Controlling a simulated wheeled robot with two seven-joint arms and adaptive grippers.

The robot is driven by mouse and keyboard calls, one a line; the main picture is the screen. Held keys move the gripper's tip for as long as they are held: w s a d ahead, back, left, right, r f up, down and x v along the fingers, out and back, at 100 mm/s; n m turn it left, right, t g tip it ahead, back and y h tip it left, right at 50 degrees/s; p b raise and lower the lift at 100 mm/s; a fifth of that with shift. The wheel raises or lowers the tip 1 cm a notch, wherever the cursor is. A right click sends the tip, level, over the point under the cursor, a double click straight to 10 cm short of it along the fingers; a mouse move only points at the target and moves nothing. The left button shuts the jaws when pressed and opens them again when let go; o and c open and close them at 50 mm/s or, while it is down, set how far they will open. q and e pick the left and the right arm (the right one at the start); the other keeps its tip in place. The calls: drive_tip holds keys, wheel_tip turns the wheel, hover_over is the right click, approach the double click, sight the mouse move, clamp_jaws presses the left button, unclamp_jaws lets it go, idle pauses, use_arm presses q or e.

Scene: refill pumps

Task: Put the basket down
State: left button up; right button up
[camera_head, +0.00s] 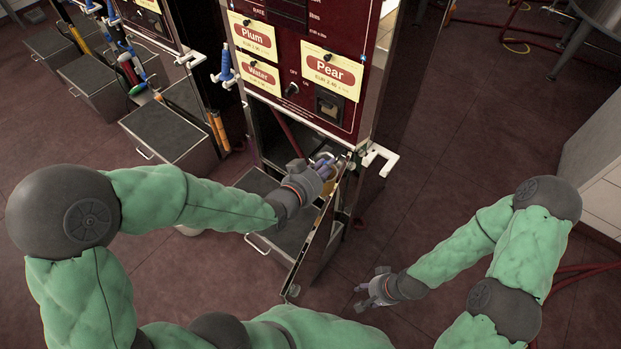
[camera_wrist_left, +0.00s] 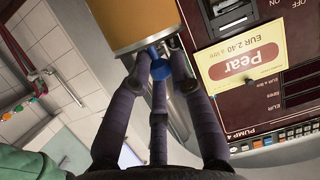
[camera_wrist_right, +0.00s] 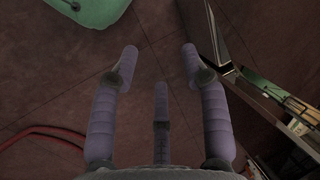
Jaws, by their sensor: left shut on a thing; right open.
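No basket can be made out for certain in any view. My left gripper (camera_head: 329,165) is at the open front of the Pear pump (camera_head: 310,88), below its panel. In the left wrist view its fingers (camera_wrist_left: 160,68) are shut around a small blue part (camera_wrist_left: 158,66) at the end of a tan cylinder (camera_wrist_left: 132,22). The cylinder's far end is cut off, and a yellowish patch by the hand in the head view is mostly hidden. My right gripper (camera_head: 364,292) is open and empty, low over the floor; its fingers (camera_wrist_right: 160,68) stand apart.
An open cabinet door (camera_head: 320,232) stands between my two hands. A grey box (camera_head: 284,214) with a white handle is left of it, partly behind my left arm. Another grey box (camera_head: 168,130) stands further left. Red floor at right is mostly clear; a red hose (camera_wrist_right: 40,132) lies there.

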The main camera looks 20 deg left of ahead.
drive_tip(key=o, duration=0.4)
drive_tip(key=shift+o, duration=0.9)
drive_tip(key=shift+w+a, duration=0.1)
drive_tip(key=shift+w, duration=0.25)
drive_tip(key=w+a+r+n+h, duration=0.1)
drive_tip(key=w+a+r+n, duration=0.3)
drive_tip(key=w+r+n, duration=0.55)
drive_tip(key=w+a+r+n+h, duration=0.1)
drive_tip(key=w+a+r+n, duration=0.3)
drive_tip(key=w+r+n, duration=0.55)
drive_tip(key=w+a+r+n+h, duration=0.15)
drive_tip(key=r+n, duration=0.45)
drive_tip(key=r, duration=0.6)
drive_tip(key=w+a+r+n+h, duration=0.1)
drive_tip(key=w+a+r+n, duration=0.15)
drive_tip(key=r+n, duration=0.65)
drive_tip(key=s+a+r+n, duration=0.3)
drive_tip(key=a+r+n, duration=0.1)
drive_tip(key=a, duration=0.2)
use_arm(q)
drive_tip(key=r, duration=0.1)
drive_tip(key=d+r, duration=0.1)
drive_tip(key=shift+w+d+r+m+h, duration=0.2)
drive_tip(key=shift+d+r+m+h, duration=0.1)
drive_tip(key=shift+r+m+h, duration=0.1)
use_arm(e)
wheel_tip(320, 180, down, 12)
drive_tip(key=shift+d+r, duration=0.25)
